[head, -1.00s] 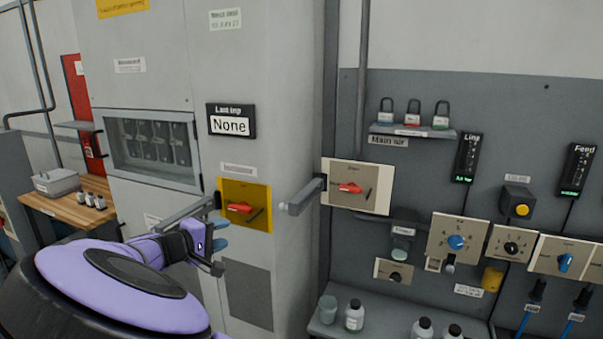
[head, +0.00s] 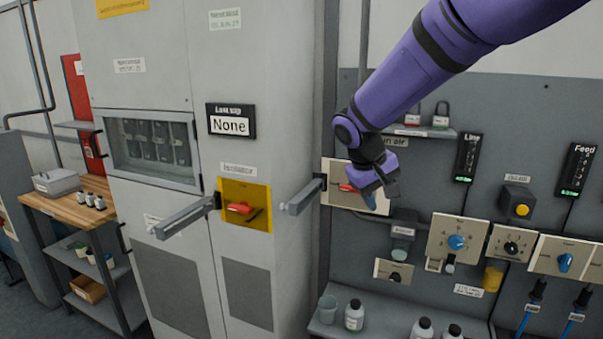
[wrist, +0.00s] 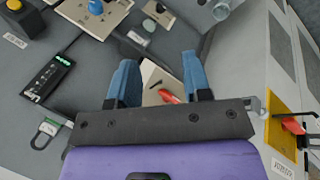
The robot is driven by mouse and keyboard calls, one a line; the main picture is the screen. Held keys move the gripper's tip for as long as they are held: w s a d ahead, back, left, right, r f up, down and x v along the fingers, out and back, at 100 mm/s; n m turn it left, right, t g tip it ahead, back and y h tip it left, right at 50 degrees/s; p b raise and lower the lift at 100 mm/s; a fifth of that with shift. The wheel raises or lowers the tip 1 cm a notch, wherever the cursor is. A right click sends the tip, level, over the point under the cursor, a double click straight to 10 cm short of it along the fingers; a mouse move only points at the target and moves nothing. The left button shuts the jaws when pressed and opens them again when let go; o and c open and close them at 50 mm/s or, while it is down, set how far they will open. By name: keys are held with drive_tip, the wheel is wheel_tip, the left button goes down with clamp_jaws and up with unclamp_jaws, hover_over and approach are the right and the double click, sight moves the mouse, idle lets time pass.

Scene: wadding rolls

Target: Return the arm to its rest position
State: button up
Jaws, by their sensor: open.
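My arm (head: 440,55) is purple and reaches down from the top right in the head view. My gripper (head: 385,192) is in front of the red-handled switch plate (head: 335,195) under the shelf of padlocks, covering part of it. In the wrist view my gripper (wrist: 158,85) has its two blue fingers apart with nothing held between them. The red handle (wrist: 169,96) of the switch shows beyond and between the fingers. I cannot tell whether the gripper touches the plate.
A grey cabinet with a yellow switch plate (head: 262,193) stands left. Grey bars (head: 185,215) and (head: 303,197) stick out near it. Dials, including a blue knob (head: 456,242), fill the right panel. Bottles (head: 354,316) stand on a low shelf. A wooden bench (head: 60,207) is far left.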

drive_tip(key=s+d+r+m+y, duration=0.1)
drive_tip(key=s+d+r+y, duration=0.1)
drive_tip(key=s+d+r, duration=0.35)
drive_tip(key=s+d+r+m+y, duration=0.1)
drive_tip(key=s+d+r+y, duration=0.1)
drive_tip(key=s+d, duration=0.6)
drive_tip(key=s+m+t, duration=0.1)
drive_tip(key=s+t, duration=0.2)
drive_tip(key=s, duration=1.3)
drive_tip(key=shift+s+r+m, duration=0.15)
drive_tip(key=shift+s+m, duration=0.15)
drive_tip(key=shift+a, duration=0.1)
